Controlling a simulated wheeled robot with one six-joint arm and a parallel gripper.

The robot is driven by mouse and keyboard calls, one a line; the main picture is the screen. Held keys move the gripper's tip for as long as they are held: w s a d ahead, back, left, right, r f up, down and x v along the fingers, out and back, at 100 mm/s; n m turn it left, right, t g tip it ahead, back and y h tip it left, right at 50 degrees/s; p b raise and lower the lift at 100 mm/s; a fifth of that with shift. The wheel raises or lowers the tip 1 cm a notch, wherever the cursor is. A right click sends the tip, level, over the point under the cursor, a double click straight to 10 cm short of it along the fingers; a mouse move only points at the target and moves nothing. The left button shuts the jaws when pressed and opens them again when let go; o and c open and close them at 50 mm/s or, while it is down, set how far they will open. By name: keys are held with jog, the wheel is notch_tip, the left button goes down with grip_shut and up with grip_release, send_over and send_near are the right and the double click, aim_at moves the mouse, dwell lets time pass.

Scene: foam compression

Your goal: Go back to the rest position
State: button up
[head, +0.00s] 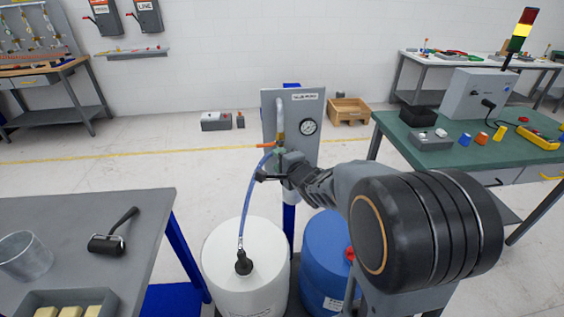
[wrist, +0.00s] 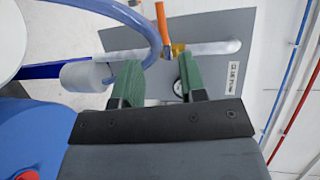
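My gripper (head: 270,168) is in front of the grey gauge panel (head: 309,143), beside the pipe and the blue hose (head: 252,200). In the wrist view its two green fingers (wrist: 160,78) stand apart, with only the panel's face visible between them. An orange lever (wrist: 162,22) and a brass fitting (wrist: 178,50) lie just beyond the fingertips. The orange lever also shows in the head view (head: 264,146), pointing left. The gauge (head: 308,127) is to the right of the pipe. The hose runs down to a black fitting (head: 243,262) on the white drum (head: 225,265).
A blue drum (head: 322,255) with a red cap stands under my arm. A grey table (head: 70,225) with a roller is at left. A green-topped bench (head: 460,160) is at right. Open floor (head: 140,170) lies behind, with a wooden crate (head: 348,111).

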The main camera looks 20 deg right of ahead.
jog(key=shift+s+d, duration=0.1)
jog(key=shift+s, duration=0.35)
jog(key=s+d+f+n+g+h, duration=0.5)
jog(key=s+f+n+g, duration=0.3)
jog(key=s+n, duration=0.15)
jog(key=s+a+r+n+g+y, duration=0.1)
jog(key=s+a+r+n+g, duration=0.1)
jog(key=s, duration=0.4)
jog(key=s+a+r+n+g+y, duration=0.1)
jog(key=s+a+r+n, duration=0.1)
jog(key=s+a+n, duration=0.3)
jog(key=shift+s+a+r+g, duration=0.15)
jog(key=shift+s+r+g, duration=0.25)
jog(key=shift+s, duration=0.5)
